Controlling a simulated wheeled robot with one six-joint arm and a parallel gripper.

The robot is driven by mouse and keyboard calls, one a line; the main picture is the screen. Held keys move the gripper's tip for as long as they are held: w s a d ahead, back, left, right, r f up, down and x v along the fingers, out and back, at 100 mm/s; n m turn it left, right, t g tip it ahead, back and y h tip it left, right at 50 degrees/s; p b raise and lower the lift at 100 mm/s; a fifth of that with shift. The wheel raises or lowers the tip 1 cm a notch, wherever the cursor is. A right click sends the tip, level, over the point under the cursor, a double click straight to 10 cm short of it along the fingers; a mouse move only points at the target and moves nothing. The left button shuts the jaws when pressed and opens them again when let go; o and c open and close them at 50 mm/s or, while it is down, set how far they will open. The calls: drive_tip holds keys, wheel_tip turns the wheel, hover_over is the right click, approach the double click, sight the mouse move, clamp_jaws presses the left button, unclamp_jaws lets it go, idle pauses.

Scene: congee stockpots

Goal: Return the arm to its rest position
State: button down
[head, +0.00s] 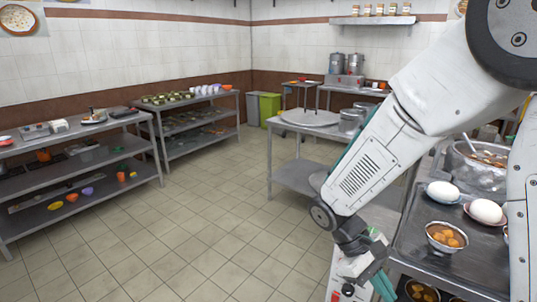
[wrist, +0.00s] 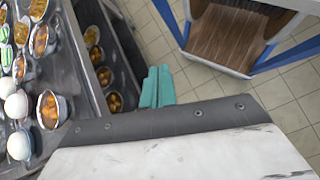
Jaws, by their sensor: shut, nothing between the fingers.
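My white arm reaches down from the upper right in the head view. My gripper (head: 384,284) hangs at the lower right with its teal fingers together, beside the left edge of a metal counter (head: 404,240). In the wrist view the teal fingers of my gripper (wrist: 157,88) are closed against each other with nothing between them. They stand over the gap between the counter and the tiled floor.
White eggs (head: 486,211) and a bowl of orange food (head: 447,236) stand on the counter, with a large metal pot (head: 478,165) behind. Lower bowls (wrist: 104,76) sit beneath. A wood-seated chair or cart (wrist: 228,38) stands near my gripper. The floor (head: 190,220) between the shelves and counter is open.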

drive_tip(key=s+d+r+m+t+y, duration=0.2)
drive_tip(key=s+r+m+t+y, duration=0.4)
drive_tip(key=s+r, duration=0.7)
wheel_tip(320, 180, up, 4)
drive_tip(key=shift+d+f+t+y, duration=0.15)
drive_tip(key=shift+d+t+y, duration=0.1)
drive_tip(key=shift+t+y, duration=0.2)
